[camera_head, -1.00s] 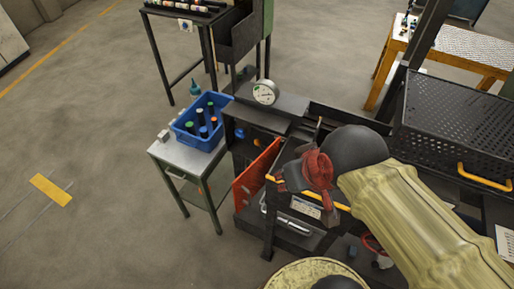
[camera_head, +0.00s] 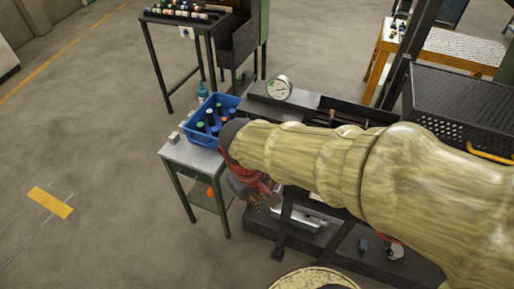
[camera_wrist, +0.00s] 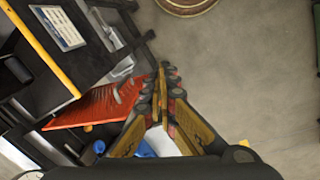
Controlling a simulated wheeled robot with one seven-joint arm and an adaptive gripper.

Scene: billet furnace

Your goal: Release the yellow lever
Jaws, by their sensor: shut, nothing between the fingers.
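My gripper (camera_head: 258,198) hangs low beside the front of the black machine, partly hidden behind my arm in the head view. In the wrist view my gripper (camera_wrist: 161,84) is shut and empty, its fingers pointing up the picture. A yellow bar (camera_wrist: 40,46) runs along the edge of the machine at the upper left, apart from the fingers. A yellow handle (camera_head: 490,153) is on the perforated black box at the right of the head view. I cannot tell which of these is the lever. An orange-red panel (camera_wrist: 95,106) is just left of the fingers.
A small grey table (camera_head: 187,153) stands left of the machine and carries a blue crate (camera_head: 201,138) with several bottles. A round gauge (camera_head: 279,88) stands on the machine. My arm covers much of the machine's front. The floor at the left is clear.

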